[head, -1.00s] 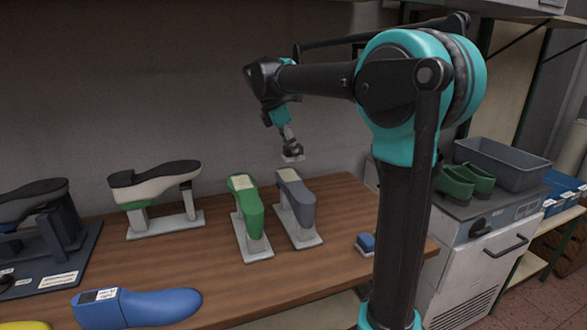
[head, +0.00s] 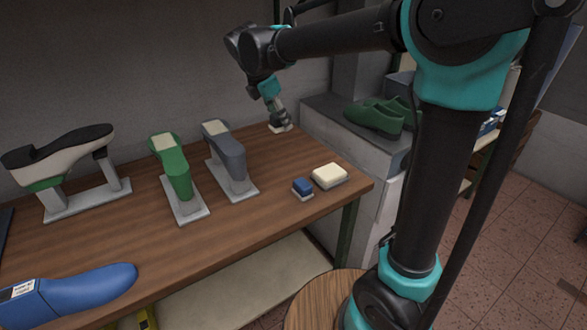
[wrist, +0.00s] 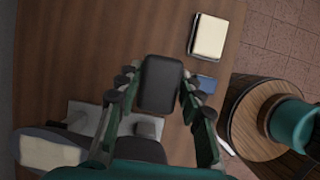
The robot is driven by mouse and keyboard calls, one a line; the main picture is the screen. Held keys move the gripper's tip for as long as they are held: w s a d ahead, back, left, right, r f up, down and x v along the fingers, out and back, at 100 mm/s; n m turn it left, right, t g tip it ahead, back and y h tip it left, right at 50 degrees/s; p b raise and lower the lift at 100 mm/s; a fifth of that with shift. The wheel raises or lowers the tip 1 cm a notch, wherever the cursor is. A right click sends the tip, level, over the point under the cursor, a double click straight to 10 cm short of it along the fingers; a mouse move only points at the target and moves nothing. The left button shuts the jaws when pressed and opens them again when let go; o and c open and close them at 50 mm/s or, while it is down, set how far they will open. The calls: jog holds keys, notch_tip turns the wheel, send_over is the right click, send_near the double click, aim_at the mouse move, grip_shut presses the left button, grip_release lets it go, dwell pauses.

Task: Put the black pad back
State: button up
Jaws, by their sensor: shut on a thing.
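My gripper (wrist: 160,90) is shut on the black pad (wrist: 160,83), a dark rounded block between its fingers in the wrist view. In the head view my gripper (head: 278,116) points down near the back right part of the table, right of the grey shoe last (head: 229,155). A pale layer (head: 281,128) shows under its fingertips there. The height above the table is hard to tell. A cream pad (head: 329,175) and a smaller blue pad (head: 302,187) lie side by side near the right front edge. Both also show in the wrist view, the cream pad (wrist: 209,36) above the blue pad (wrist: 205,83).
A green last (head: 172,165) stands left of the grey one. A sole on a stand (head: 62,160) and a blue last (head: 75,292) are farther left. Green shoes (head: 374,115) rest on a cabinet beyond the table. A round wooden stool (head: 318,300) stands in front.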

aim_at(285, 173)
notch_tip(285, 173, down, 17)
jog(key=shift+f, duration=0.15)
dwell(0.4)
jog(key=shift+f, duration=0.15)
jog(key=o, duration=1.1)
jog(key=v, duration=1.2)
jog(key=shift+r, duration=0.2)
